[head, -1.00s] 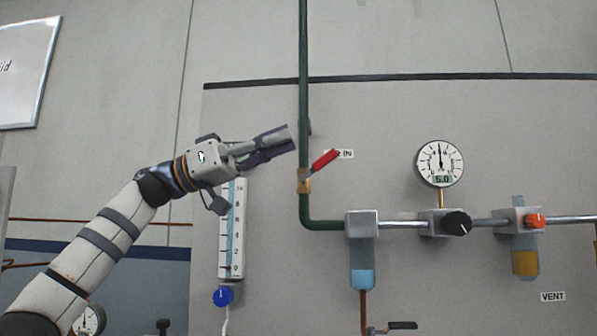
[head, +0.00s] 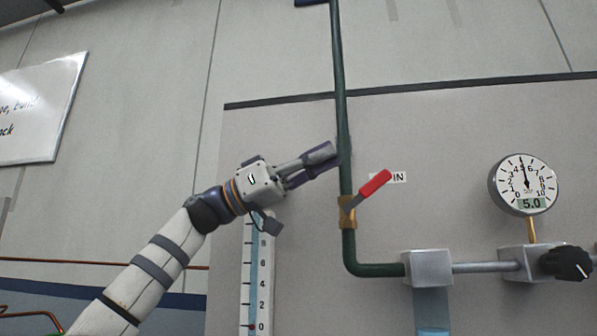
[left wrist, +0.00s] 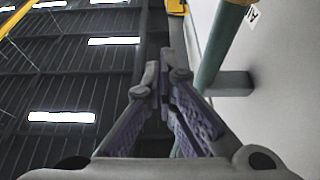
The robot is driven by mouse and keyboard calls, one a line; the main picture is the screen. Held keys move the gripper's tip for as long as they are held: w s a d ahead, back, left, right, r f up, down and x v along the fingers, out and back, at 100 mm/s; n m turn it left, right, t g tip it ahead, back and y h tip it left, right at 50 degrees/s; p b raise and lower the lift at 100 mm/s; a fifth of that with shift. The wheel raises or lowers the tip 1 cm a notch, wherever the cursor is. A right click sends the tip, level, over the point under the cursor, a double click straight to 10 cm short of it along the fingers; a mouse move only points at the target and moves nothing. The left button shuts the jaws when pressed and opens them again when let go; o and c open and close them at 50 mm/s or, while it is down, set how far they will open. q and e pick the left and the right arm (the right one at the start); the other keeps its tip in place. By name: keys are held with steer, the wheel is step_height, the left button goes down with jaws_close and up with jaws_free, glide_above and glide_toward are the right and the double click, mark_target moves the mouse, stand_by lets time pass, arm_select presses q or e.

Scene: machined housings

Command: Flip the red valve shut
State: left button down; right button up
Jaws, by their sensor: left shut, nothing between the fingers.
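The red valve handle (head: 374,184) slants up and to the right from its brass valve body (head: 347,212) on the green vertical pipe (head: 341,110). My left gripper (head: 330,155) is shut and empty, with its fingertips just left of the pipe, a little above the valve. I cannot tell whether the fingertips touch the pipe. In the left wrist view the shut fingers (left wrist: 163,85) point upward beside the green pipe (left wrist: 219,45). The red handle does not show there. My right gripper is not in view.
A gauge (head: 525,185) reading 5.0 and a black knob (head: 567,262) are on the panel to the right. A scaled tube (head: 257,280) hangs below my left gripper. A whiteboard (head: 40,110) is at the far left.

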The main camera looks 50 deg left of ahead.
mark_target(366, 192)
arm_select(q)
steer(key=w+d, duration=0.1)
steer(key=w+d+f, duration=0.1)
steer(key=d, duration=0.1)
steer(key=shift+w, duration=0.2)
steer(key=shift+w+d+f, duration=0.2)
steer(key=shift+w+f, duration=0.1)
steer(key=shift+f, duration=0.35)
